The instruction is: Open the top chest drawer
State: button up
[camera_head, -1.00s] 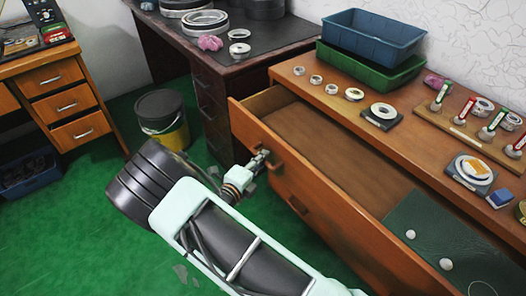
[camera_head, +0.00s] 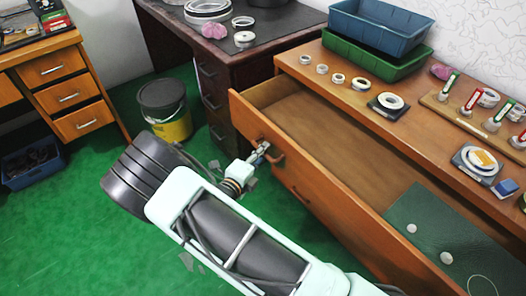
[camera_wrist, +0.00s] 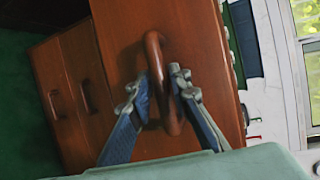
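The top chest drawer (camera_head: 330,175) is pulled well out of the wooden chest (camera_head: 345,72), and its inside shows. A green mat with two white round pieces lies in its right part. My gripper (camera_head: 262,152) is at the curved handle on the drawer front's left part. The exact finger contact is partly hidden.
A lower drawer is shut. A dark desk (camera_head: 270,47) stands behind left, with a yellow-and-black bucket (camera_head: 172,127) on the green floor beside it. Bearing rings, parts on boards, and blue (camera_head: 375,32) and green bins stand on the chest top.

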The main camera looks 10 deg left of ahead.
jog(key=shift+o, duration=0.9)
jog(key=v, duration=1.2)
jog(key=shift+r, duration=0.1)
